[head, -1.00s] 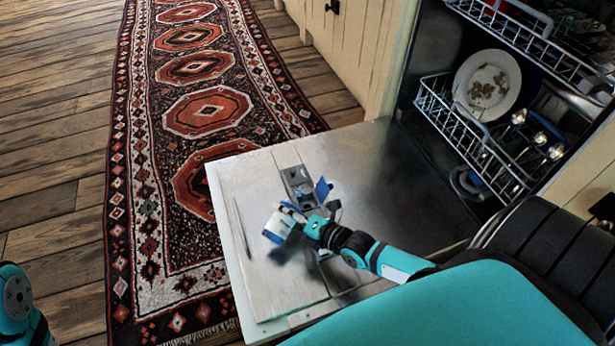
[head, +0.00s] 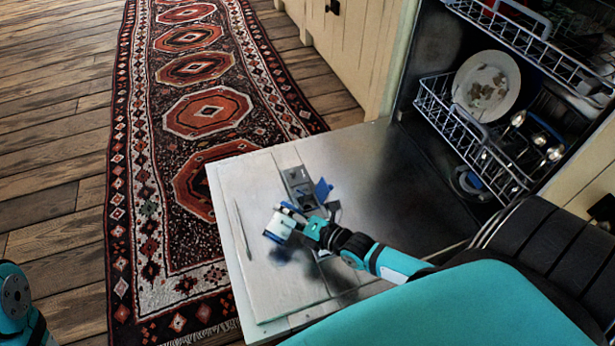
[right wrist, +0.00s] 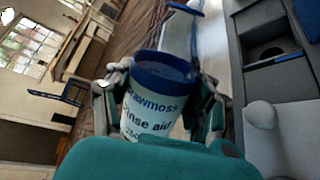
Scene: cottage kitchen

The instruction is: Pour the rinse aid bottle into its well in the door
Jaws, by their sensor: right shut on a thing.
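The rinse aid bottle (head: 279,226) is white with a blue end. My right gripper (head: 300,219) is shut on it and holds it over the open dishwasher door (head: 270,290). The right wrist view shows the bottle's label (right wrist: 147,115) and its blue end (right wrist: 165,65) between the fingers. The dispenser (head: 297,178) is set in the door beside the bottle, with a blue lid (head: 322,190) standing open. No liquid is visible. My left gripper is out of view.
The lower rack (head: 455,135) holds a plate (head: 487,86) and several utensils inside the dishwasher. The upper rack (head: 530,35) is above it. A patterned rug (head: 190,150) lies beyond the door. Much of the door's surface is bare.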

